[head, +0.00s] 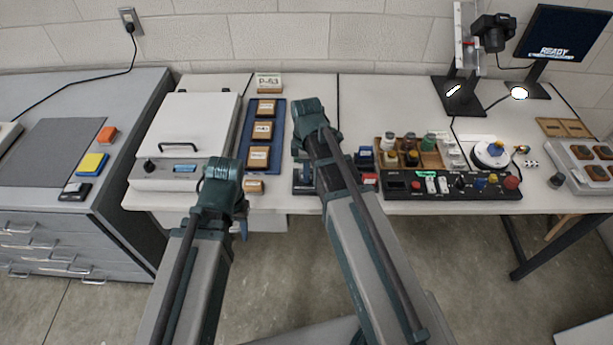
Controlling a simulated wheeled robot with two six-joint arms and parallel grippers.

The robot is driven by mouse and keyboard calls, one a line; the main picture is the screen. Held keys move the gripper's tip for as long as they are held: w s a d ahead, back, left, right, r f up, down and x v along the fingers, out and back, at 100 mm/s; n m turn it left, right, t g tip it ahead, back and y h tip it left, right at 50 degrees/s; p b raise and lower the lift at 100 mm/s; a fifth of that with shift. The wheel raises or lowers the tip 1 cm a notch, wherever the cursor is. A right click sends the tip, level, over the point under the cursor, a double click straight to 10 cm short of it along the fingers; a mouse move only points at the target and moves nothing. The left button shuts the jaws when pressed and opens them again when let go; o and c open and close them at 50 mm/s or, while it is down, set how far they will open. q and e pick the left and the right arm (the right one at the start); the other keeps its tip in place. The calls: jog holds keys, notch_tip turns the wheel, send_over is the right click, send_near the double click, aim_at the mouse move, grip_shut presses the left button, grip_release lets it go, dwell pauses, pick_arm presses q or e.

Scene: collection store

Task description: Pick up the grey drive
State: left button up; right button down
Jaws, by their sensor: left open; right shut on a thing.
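A small grey-and-black block (75,191), which looks like the grey drive, lies at the front right of the left grey bench.
A white lidded box (190,125) with a black handle stands between the left bench and the blue tray (247,137) of labelled blocks. A black control panel (452,186) and a wooden rack (385,145) stand right. A dark mat (52,150) lies on the left bench.

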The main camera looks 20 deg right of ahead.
jog(key=shift+r, duration=0.1)
jog(key=shift+r+p, duration=0.5)
jog(key=shift+p, duration=0.15)
notch_tip(320, 180, up, 3)
jog(key=p, duration=0.2)
jog(key=shift+p, duration=0.4)
jog(key=s+a, duration=1)
jog(key=s, duration=0.2)
jog(key=shift+a+r+p, duration=0.35)
jog(key=shift+r+p, duration=0.05)
jog(key=shift+p, duration=0.05)
